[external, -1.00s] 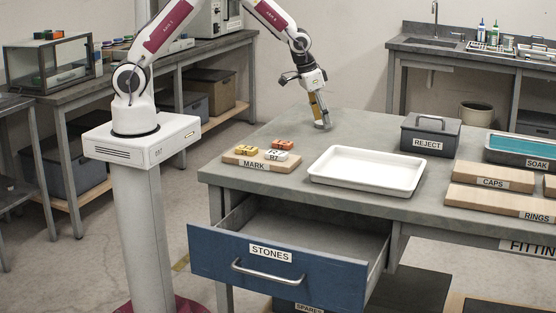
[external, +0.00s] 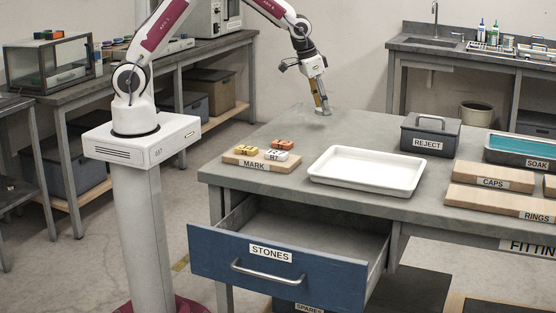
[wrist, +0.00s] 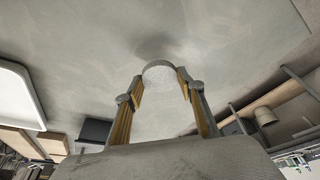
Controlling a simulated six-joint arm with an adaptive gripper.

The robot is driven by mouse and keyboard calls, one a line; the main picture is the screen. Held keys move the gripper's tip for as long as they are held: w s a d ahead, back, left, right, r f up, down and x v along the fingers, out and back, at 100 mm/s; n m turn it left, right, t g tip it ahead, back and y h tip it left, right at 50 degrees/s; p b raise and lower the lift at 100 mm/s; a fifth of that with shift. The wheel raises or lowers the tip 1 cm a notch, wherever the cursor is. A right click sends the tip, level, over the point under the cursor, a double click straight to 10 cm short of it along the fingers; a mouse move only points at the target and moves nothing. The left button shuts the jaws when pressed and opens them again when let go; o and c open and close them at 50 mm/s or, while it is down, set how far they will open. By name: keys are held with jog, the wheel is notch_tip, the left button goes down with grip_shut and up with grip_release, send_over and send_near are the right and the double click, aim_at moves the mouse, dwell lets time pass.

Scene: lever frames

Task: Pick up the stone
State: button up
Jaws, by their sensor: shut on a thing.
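The stone (wrist: 160,73) is a grey, rounded piece between my fingertips in the wrist view. My gripper (external: 321,108) is shut on it, with yellow-sided fingers on both sides of it. In the external view the stone (external: 322,112) shows as a small grey piece at the fingertips, a little above the back part of the grey bench top (external: 270,132). In the wrist view a soft shadow lies on the bench top behind the stone.
A white tray (external: 368,190) lies on the bench, in front of my gripper. A grey REJECT box (external: 431,134) stands to the right. A MARK board (external: 288,164) with coloured tags is at the left. The blue STONES drawer (external: 330,281) is open below, its visible inside empty.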

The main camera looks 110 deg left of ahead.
jog(key=shift+r, duration=2.8)
